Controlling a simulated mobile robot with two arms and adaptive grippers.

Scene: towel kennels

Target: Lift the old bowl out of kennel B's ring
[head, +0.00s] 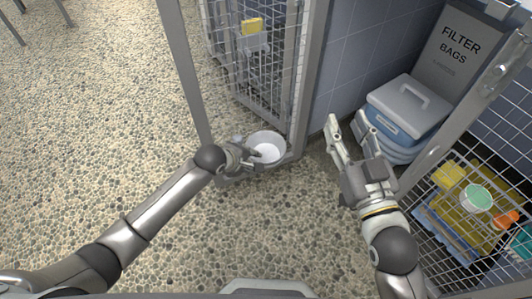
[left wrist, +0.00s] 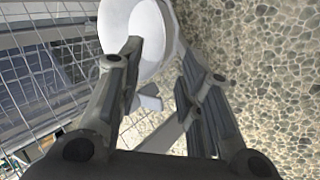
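The bowl (head: 267,153) is white inside with a pale rim and sits low at the bottom of the kennel door frame. Its ring cannot be made out clearly. My left gripper (head: 253,154) is at the bowl's left side. In the left wrist view its fingers are apart, one overlapping the inside of the bowl (left wrist: 149,38) and the other by its outer wall, so they appear to straddle the rim. Whether they touch it cannot be told. My right gripper (head: 347,122) is open and empty, right of the bowl.
A mesh kennel door (head: 262,65) with a yellow tag (head: 252,26) stands behind the bowl. A lidded blue bin (head: 405,108) is beside my right gripper.

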